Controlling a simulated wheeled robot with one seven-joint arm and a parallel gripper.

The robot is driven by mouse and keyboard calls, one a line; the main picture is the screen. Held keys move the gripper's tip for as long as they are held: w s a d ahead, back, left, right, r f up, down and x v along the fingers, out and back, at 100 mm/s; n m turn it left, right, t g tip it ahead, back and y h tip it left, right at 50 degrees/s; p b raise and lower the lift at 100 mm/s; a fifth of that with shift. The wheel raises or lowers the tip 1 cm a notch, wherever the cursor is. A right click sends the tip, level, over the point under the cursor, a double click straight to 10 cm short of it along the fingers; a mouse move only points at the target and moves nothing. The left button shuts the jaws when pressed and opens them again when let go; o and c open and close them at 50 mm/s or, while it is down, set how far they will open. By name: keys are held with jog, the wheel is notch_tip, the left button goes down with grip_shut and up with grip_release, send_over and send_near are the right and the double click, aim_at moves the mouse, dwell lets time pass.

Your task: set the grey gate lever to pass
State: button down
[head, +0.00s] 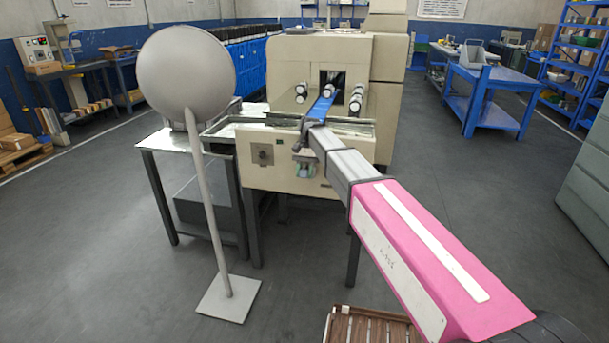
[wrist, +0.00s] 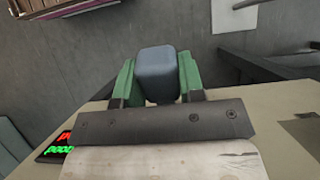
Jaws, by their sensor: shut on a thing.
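The grey gate lever shows in the wrist view as a blue-grey rounded block (wrist: 157,72) between the two green fingers of my gripper (wrist: 160,78). The fingers are shut on it, one on each side. Its lower end is hidden behind the dark gripper bar. In the head view my gripper (head: 305,168) is small, at the front face of the beige wrapping machine (head: 262,178). The lever cannot be made out there. At the lower left of the wrist view is a dark label (wrist: 58,147) with red and green lettering, partly cut off; which setting the lever stands at cannot be told.
A grey round disc on a pole (head: 185,70) stands left of the machine on a square base. A metal side table (head: 170,140) adjoins the machine's left. A brown slatted thing (head: 365,328) is at the bottom. Open floor lies to the right.

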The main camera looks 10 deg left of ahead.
dwell(0.3)
jog(key=c, duration=0.7)
grip_release()
jog(key=shift+r, duration=0.1)
